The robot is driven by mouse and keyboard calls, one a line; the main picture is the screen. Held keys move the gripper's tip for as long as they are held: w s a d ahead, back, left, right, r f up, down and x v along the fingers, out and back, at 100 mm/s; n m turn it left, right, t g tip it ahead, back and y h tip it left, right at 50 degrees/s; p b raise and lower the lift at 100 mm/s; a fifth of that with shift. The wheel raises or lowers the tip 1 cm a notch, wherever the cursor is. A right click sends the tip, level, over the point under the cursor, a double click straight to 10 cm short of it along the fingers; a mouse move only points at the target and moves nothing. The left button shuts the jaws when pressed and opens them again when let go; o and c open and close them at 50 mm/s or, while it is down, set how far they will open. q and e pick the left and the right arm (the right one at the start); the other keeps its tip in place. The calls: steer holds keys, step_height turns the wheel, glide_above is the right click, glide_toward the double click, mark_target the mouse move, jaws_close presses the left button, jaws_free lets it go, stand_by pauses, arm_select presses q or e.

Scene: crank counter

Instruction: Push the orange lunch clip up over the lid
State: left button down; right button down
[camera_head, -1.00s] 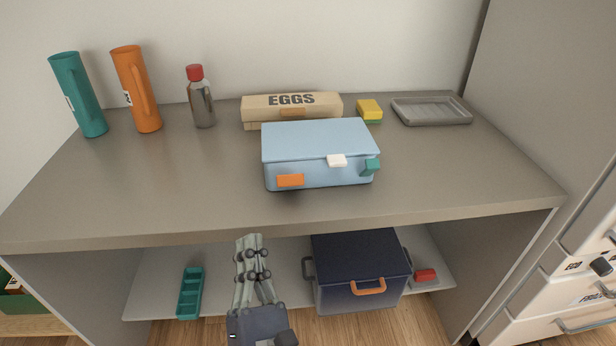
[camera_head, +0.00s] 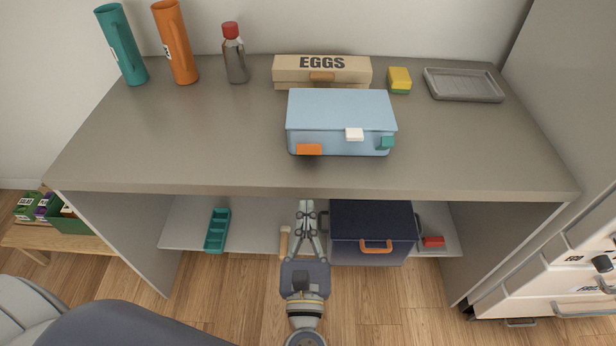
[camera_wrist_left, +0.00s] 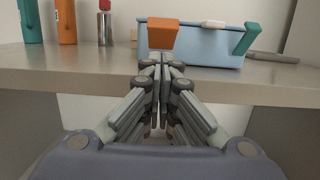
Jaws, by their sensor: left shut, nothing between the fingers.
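The blue lunch box (camera_head: 340,112) sits on the counter near its front, with its lid down. The orange clip (camera_head: 309,149) is on the left of its front face, low against the wall in the head view. In the left wrist view the orange clip (camera_wrist_left: 163,34) stands out from the box front, straight beyond my fingers. A white clip (camera_head: 354,134) and a teal clip (camera_head: 386,143) are to its right. My left gripper (camera_head: 306,205) is shut and empty, in front of the counter edge and short of the clip. My right gripper is not in view.
The counter's front edge (camera_head: 300,190) lies between my left gripper and the box. An egg carton (camera_head: 322,72), a yellow sponge (camera_head: 399,79) and a grey tray (camera_head: 463,85) are behind. A navy bin (camera_head: 371,222) and teal tray (camera_head: 217,231) are on the lower shelf.

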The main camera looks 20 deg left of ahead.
mark_target(307, 184)
arm_select(q)
steer(key=p+x, duration=0.2)
steer(key=x, duration=0.7)
steer(key=shift+r+p, duration=0.1)
steer(key=shift+p, duration=0.3)
steer(key=shift+w+a, duration=0.1)
steer(key=shift+w, duration=0.35)
